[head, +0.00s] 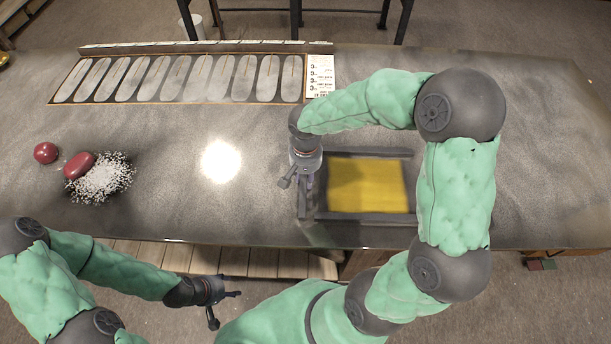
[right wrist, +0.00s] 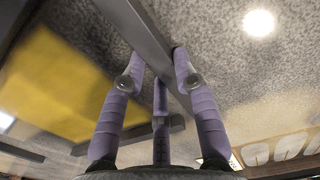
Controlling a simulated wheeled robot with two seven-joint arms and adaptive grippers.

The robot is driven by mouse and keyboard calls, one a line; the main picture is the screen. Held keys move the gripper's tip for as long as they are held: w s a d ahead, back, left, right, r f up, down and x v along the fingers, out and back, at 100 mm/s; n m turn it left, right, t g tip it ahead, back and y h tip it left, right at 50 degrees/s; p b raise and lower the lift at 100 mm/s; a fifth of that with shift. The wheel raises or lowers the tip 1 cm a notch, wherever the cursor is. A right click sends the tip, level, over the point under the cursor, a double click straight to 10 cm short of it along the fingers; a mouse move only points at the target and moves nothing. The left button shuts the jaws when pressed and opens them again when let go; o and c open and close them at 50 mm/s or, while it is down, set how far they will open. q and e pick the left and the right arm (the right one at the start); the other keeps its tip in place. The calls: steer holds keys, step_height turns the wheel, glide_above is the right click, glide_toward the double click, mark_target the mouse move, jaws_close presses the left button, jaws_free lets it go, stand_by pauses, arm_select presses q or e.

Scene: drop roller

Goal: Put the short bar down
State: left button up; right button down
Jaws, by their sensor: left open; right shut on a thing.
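The short bar is a dark grey straight bar (right wrist: 143,32) in the right wrist view, running diagonally between the purple fingers of my right gripper (right wrist: 160,66). The gripper is shut on it. In the head view my right gripper (head: 304,180) is over the left side of the yellow panel (head: 368,186), and the bar shows only in part beneath it. I cannot tell whether the bar touches the table. My left gripper (head: 218,299) is open and empty, in front of the table's near edge.
Dark bars lie along the yellow panel's far side (head: 372,153) and near side (head: 362,217). A slotted panel (head: 180,78) lies at the back left. A red ball (head: 45,152), a red rounded object (head: 79,165) and white grains (head: 101,180) are at left. The table's middle is clear.

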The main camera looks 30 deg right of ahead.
mark_target(306, 178)
steer(key=shift+f, duration=0.1)
steer(key=c, duration=1)
jaws_free()
steer(key=shift+o, duration=0.2)
steer(key=shift+r, duration=0.55)
step_height(306, 178, up, 11)
steer(key=p, duration=0.2)
steer(key=shift+r, duration=0.15)
